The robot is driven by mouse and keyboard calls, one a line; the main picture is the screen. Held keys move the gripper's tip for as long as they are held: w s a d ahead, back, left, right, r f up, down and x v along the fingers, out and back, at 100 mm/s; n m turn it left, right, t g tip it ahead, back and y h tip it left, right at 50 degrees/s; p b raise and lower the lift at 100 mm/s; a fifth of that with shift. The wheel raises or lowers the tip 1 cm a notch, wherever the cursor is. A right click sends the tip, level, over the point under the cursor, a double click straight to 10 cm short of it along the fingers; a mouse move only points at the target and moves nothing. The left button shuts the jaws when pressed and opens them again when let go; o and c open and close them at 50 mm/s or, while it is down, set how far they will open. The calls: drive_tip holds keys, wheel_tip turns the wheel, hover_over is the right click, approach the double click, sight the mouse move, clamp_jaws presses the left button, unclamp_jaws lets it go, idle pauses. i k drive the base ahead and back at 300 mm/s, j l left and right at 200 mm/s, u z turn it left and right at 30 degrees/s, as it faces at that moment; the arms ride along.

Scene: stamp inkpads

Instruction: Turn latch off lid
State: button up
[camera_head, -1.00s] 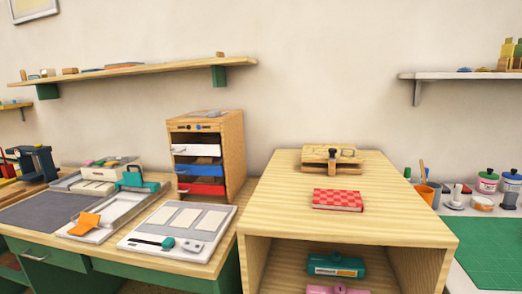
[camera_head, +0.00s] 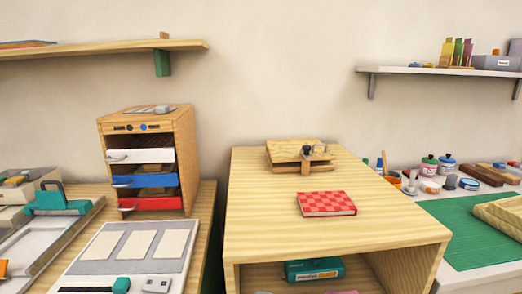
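A small wooden box with a lid (camera_head: 287,154) sits at the back of the pale wooden cabinet top. A dark knob-like latch (camera_head: 307,151) on a wooden strip shows at the box's front right. The latch is small, and I cannot tell which way it is turned or whether it overlaps the lid. My gripper is not in view.
A red checkered book (camera_head: 327,204) lies in front of the box on the cabinet top (camera_head: 265,225). A drawer unit (camera_head: 182,150) stands to the left. A green mat (camera_head: 455,225) and several jars are to the right. The cabinet top around the box is mostly clear.

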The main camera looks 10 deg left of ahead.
sight(306, 148)
drive_tip(key=i+j, duration=0.2)
drive_tip(key=i, duration=0.35)
drive_tip(key=i+j+u, duration=0.15)
drive_tip(key=i, duration=0.4)
